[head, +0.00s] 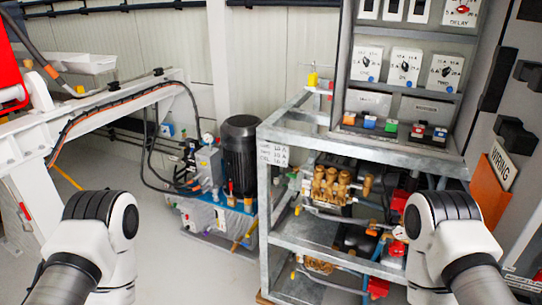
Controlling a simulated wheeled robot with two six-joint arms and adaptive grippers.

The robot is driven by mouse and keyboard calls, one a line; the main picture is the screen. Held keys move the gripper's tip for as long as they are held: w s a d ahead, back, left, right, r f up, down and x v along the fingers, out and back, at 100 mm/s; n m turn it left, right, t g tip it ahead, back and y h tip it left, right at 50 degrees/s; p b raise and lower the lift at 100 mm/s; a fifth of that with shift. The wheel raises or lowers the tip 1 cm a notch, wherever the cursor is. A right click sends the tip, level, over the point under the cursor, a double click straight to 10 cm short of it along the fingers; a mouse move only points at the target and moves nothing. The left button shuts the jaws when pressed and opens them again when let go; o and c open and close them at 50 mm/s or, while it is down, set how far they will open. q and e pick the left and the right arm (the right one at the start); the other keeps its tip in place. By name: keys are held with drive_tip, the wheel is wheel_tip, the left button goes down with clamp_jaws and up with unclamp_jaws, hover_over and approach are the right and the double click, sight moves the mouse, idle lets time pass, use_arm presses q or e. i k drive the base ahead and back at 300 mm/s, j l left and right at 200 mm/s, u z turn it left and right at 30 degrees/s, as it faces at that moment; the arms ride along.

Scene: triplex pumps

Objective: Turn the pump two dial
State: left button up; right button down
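Three white dial plates with black knobs sit in a row on the grey panel of the metal rack, right of centre in the head view. They are the left dial (367,63), the middle dial (405,67) and the right dial (444,72). The lettering is small; the right plate seems to read TWO and the middle one ONE, but I cannot be sure. The exact knob angles are too small to tell. My left and right arm links show at the lower corners, well below the dials. Neither gripper is in view.
The galvanised rack (345,148) has a protruding shelf edge below the dials, with coloured switches (391,125) above it. Brass pumps (330,186) sit lower in the rack. An orange WIRING holder (490,187) is at right. A black motor unit (240,155) stands left of the rack.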

sight(445, 72)
drive_tip(key=z, duration=0.95)
